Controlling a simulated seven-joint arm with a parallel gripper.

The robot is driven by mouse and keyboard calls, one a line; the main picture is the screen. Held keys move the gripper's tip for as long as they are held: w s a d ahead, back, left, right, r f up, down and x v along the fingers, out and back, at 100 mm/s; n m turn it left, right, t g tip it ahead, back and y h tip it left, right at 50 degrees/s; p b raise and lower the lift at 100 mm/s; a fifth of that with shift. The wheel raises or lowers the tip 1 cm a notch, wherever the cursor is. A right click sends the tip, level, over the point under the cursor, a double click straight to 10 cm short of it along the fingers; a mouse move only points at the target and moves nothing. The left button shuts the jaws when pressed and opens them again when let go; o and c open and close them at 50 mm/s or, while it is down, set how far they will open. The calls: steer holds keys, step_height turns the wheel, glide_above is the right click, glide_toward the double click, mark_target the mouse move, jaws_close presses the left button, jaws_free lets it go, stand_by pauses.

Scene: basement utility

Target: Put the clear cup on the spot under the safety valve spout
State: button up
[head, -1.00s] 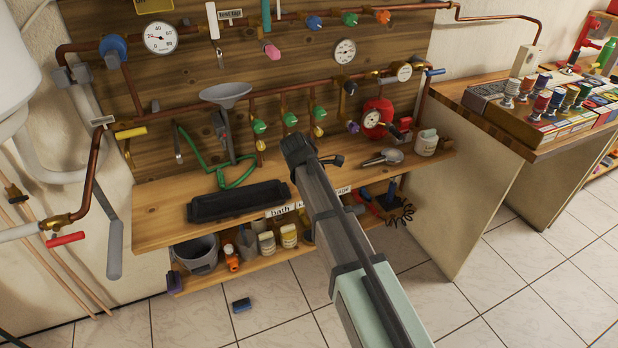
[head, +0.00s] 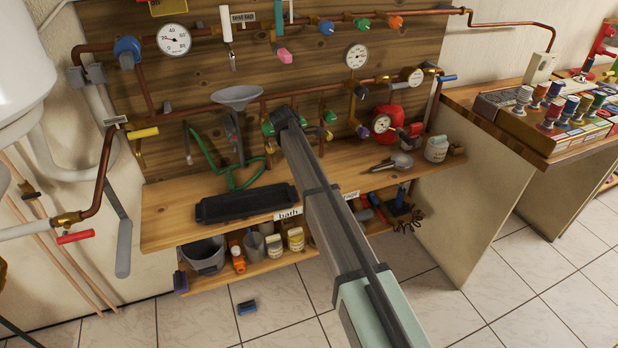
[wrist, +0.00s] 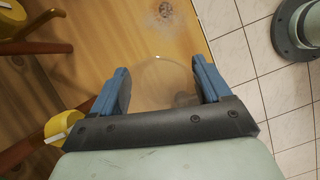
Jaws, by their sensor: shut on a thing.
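The clear cup (wrist: 160,88) shows faintly in the wrist view, its curved rim and see-through wall between the blue fingers of my gripper (wrist: 160,68). My gripper is shut on it, over the wooden bench. In the head view my arm hides the gripper and the cup; the arm's end lies in front of the row of green valve knobs (head: 268,128). I cannot tell which fitting is the safety valve spout, and the spot under it is not identifiable.
Yellow knobs (wrist: 65,127) on pipes are close at the gripper's left in the wrist view.

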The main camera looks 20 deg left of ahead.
steer(key=shift+f, duration=2.95)
steer(key=shift+f, duration=0.1)
steer(key=o, duration=1.2)
steer(key=shift+c, duration=0.2)
steer(key=shift+v, duration=2.15)
